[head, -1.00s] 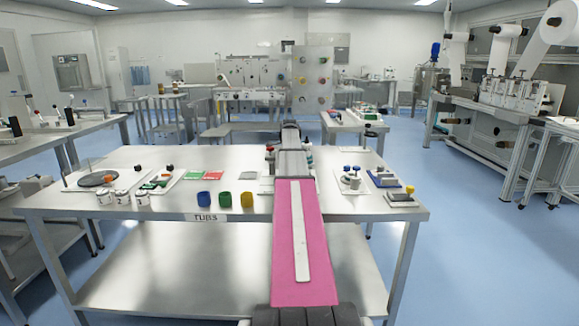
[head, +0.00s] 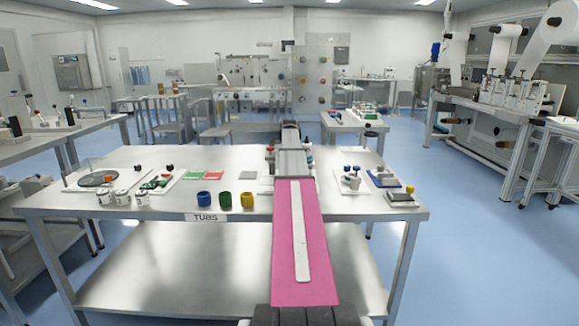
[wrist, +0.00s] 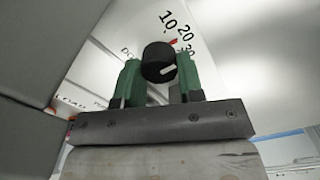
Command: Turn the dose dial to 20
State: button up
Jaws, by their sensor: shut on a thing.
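In the wrist view, a round black dose dial (wrist: 158,62) with a short white pointer line sits on a white panel (wrist: 140,28). The numbers 10, 20 and 30 are printed beside it, running down to the right. The white line lies on the dial's right part, aimed rightward, below the 30; its exact reading is unclear. A small orange-red mark shows between dial and numbers. My gripper (wrist: 157,66) has its two green fingers on either side of the dial, shut on it. In the head view my arm hides the dial and the gripper.
In the head view, a steel table (head: 160,210) labelled TUBS carries blue, green and yellow tubs (head: 226,200), white jars (head: 122,198) and small fixtures on the right (head: 385,178). Blue floor is open to the table's right.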

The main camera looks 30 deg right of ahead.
dwell(0.3)
jog(key=o, duration=0.9)
jog(key=shift+r, duration=0.15)
notch_tip(320, 180, up, 11)
jog(key=shift+f, duration=0.2)
